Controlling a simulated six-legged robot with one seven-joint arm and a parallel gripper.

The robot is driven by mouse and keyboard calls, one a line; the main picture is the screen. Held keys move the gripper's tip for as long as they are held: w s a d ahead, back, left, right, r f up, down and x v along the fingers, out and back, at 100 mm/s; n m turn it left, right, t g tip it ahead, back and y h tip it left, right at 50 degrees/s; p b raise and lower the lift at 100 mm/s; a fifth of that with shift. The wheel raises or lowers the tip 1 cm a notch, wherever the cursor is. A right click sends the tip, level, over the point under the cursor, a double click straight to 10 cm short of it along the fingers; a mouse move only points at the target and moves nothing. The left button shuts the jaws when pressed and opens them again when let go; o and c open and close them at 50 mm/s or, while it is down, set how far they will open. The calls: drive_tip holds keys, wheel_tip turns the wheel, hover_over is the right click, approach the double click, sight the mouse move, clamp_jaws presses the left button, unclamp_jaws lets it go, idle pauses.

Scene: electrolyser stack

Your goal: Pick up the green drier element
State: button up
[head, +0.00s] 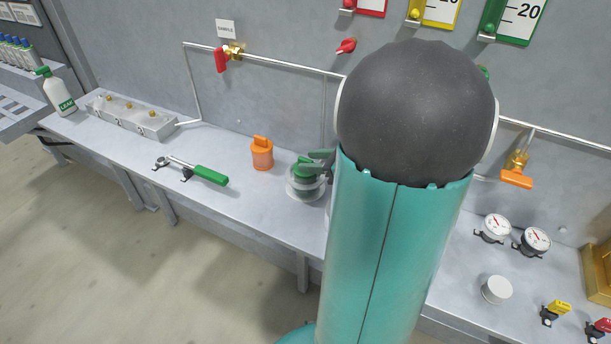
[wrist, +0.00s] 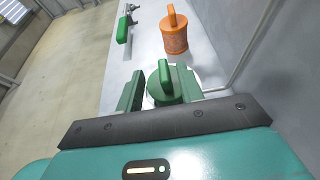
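The green drier element (head: 303,172) stands upright in a round pale holder (head: 306,191) on the grey bench, partly hidden by my gripper and arm in the head view. In the wrist view the element (wrist: 164,84) shows its raised handle tab on top, between the two green fingers. My gripper (wrist: 161,88) is open, with one finger on each side of the tab and a gap visible at the left. Whether the right finger touches it I cannot tell. In the head view my gripper (head: 321,158) is just at the element's right side.
An orange element (head: 262,154) of similar shape stands close by on the bench. A green-handled wrench (head: 197,170) lies left of it. A thin pipe (head: 322,115) runs down the wall behind. Gauges (head: 496,228) and a white cap (head: 496,289) are at the right.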

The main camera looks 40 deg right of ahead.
sight(298, 160)
drive_tip(key=shift+d+x, duration=0.2)
drive_tip(key=shift+x, duration=2.2)
drive_tip(key=shift+f, duration=0.15)
drive_tip(key=shift+c, duration=0.3)
clamp_jaws()
